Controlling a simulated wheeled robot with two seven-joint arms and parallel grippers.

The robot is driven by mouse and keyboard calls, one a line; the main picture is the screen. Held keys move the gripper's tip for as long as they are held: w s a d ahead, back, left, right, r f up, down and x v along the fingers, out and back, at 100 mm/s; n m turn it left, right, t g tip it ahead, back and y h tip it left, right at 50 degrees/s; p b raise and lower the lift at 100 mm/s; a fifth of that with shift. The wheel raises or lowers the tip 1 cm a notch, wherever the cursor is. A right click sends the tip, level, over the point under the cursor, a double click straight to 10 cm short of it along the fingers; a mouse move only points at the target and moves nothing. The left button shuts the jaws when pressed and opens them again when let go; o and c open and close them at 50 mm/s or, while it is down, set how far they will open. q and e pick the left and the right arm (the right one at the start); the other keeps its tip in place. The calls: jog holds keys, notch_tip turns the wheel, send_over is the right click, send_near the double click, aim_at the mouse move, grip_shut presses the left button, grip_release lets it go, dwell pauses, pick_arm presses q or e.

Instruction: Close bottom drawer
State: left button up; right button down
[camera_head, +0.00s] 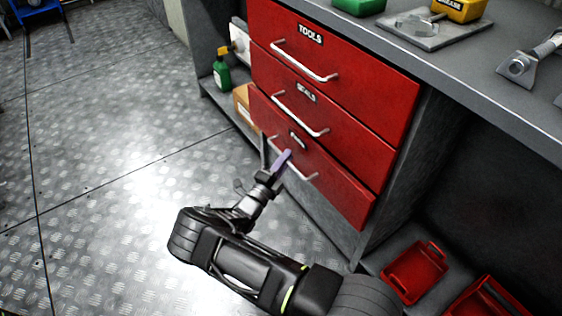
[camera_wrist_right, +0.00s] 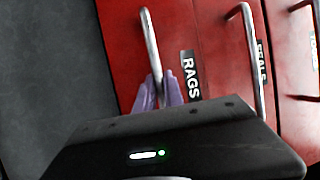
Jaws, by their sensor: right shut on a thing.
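The bottom drawer (camera_head: 330,183) is the lowest of three red drawers in the grey cabinet, and it appears to stand out a little. Its label reads RAGS in the right wrist view (camera_wrist_right: 190,76). My right gripper (camera_head: 282,160) is at this drawer's front, its purple fingers shut on the silver bottom handle (camera_head: 305,175). In the right wrist view the fingers (camera_wrist_right: 158,92) sit on both sides of the handle bar (camera_wrist_right: 151,45), near one end of it. My left gripper is not in view.
The middle drawer (camera_head: 320,120) and the TOOLS drawer (camera_head: 340,65) are above. A green bottle (camera_head: 221,72) and a cardboard box (camera_head: 243,102) are on the shelf at left. Red trays (camera_head: 415,272) lie at lower right.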

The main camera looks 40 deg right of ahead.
jog(key=shift+d, duration=1.25)
jog(key=c, duration=1.5)
grip_release()
jog(key=shift+d, duration=0.1)
jog(key=shift+o, duration=0.2)
jog(key=p+v, duration=0.1)
jog(key=v, duration=0.7)
